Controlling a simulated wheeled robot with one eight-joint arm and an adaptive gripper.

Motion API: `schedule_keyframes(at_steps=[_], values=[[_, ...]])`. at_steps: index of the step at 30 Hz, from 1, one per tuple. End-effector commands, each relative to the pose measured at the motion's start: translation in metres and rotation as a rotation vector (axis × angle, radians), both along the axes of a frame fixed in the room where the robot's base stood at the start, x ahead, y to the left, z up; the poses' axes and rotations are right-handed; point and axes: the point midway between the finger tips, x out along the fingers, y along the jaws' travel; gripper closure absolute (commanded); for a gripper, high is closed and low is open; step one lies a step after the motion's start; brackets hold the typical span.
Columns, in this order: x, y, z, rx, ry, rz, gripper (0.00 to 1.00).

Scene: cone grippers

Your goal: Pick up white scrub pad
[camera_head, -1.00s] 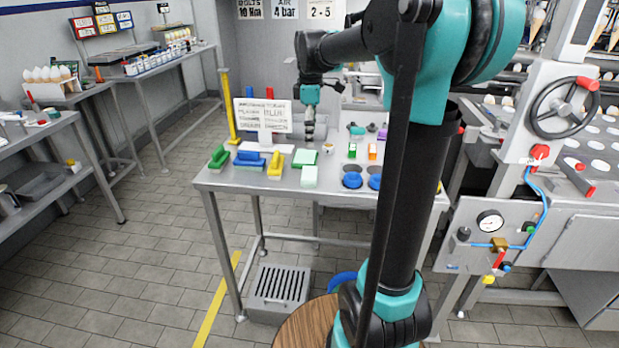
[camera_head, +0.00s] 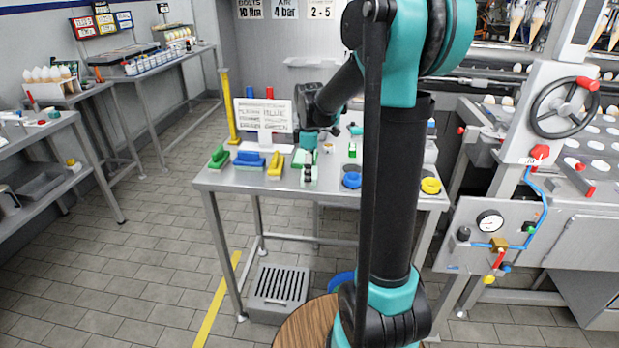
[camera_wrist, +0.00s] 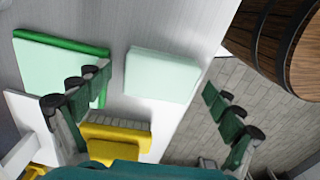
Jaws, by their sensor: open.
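The white scrub pad (camera_wrist: 160,75) is a pale, faintly mint block lying flat on the steel table near its edge, plain in the wrist view. My gripper (camera_wrist: 156,90) is open and empty. In the wrist view its fingers stand to either side of the pad, one to the left and one to the right past the table edge. In the head view my gripper (camera_head: 308,174) is over the pad and hides most of it. I cannot tell how high the fingertips are above the table.
A green pad with a pale top (camera_wrist: 55,68) lies close beside the left finger. A yellow brush (camera_wrist: 115,132) lies near it. A blue brush (camera_head: 249,159) and a green brush (camera_head: 218,156) stand farther left. A sign (camera_head: 265,118) stands behind. A yellow ring (camera_head: 430,186) is at right.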

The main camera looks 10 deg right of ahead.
Motion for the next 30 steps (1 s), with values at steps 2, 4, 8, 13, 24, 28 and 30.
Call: schedule_keyframes(at_steps=[2,4,8,13,24,28,30], values=[[-0.0002,0.0000,-0.0036,0.000,0.000,0.000,0.07],[-0.0003,0.0000,-0.0042,0.000,0.000,0.000,0.07],[-0.0002,-0.0001,-0.0039,0.000,0.000,0.000,0.07],[-0.0002,0.0000,-0.0038,0.000,0.000,0.000,0.27],[-0.0002,0.0000,-0.0037,0.000,0.000,0.000,0.51],[-0.0002,0.0000,-0.0024,0.000,0.000,0.000,0.51],[-0.0002,0.0000,0.0003,0.000,0.000,0.000,0.51]])
